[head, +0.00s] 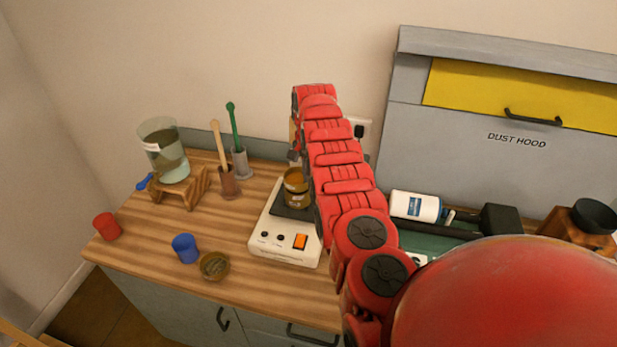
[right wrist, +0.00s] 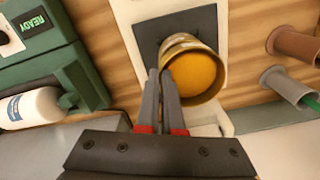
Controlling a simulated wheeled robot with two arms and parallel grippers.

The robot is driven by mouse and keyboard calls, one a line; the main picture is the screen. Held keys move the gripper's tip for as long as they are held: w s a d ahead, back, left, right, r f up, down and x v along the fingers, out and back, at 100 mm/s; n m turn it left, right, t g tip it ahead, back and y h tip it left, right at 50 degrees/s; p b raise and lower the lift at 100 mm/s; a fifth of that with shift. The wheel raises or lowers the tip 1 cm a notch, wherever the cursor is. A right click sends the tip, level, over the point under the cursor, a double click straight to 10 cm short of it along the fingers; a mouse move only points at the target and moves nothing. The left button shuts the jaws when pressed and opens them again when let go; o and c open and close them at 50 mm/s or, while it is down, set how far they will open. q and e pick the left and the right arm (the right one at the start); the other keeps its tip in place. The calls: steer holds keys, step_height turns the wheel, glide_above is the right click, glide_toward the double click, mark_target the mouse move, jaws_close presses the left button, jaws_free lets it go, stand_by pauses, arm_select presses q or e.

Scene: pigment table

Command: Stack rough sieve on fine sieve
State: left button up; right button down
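A round brass vessel (head: 295,190) with orange powder (right wrist: 193,75) in it stands on the dark plate of a white scale (head: 285,238). A shallow round brass dish, maybe a sieve (head: 214,266), lies near the table's front edge. I cannot tell which pieces are the rough and fine sieves. My right arm reaches over the table, and the head view hides most of its gripper behind the arm. In the right wrist view the right gripper's (right wrist: 159,72) fingers are nearly together, with the vessel's rim wall seemingly between their tips. My left gripper is not in view.
A red cup (head: 107,226) and a blue cup (head: 185,248) are at the left front. A glass jar (head: 163,150) on a wooden stand (head: 182,187) and two holders with tools (head: 230,183) stand behind. A grey dust hood (head: 480,150) and a white bottle (head: 415,206) are at the right.

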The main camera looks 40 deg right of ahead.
steer(key=shift+f+b, duration=0.45)
steer(key=shift+f, duration=0.1)
steer(key=c, duration=1.3)
jaws_free()
steer(key=shift+c, duration=0.2)
steer(key=shift+r, duration=0.1)
steer(key=shift+r+p, duration=0.35)
steer(key=shift+r, duration=1)
steer(key=shift+r+p, duration=0.5)
steer(key=shift+r, duration=0.9)
step_height(320, 180, up, 5)
steer(key=p, duration=0.4)
steer(key=shift+r, duration=0.2)
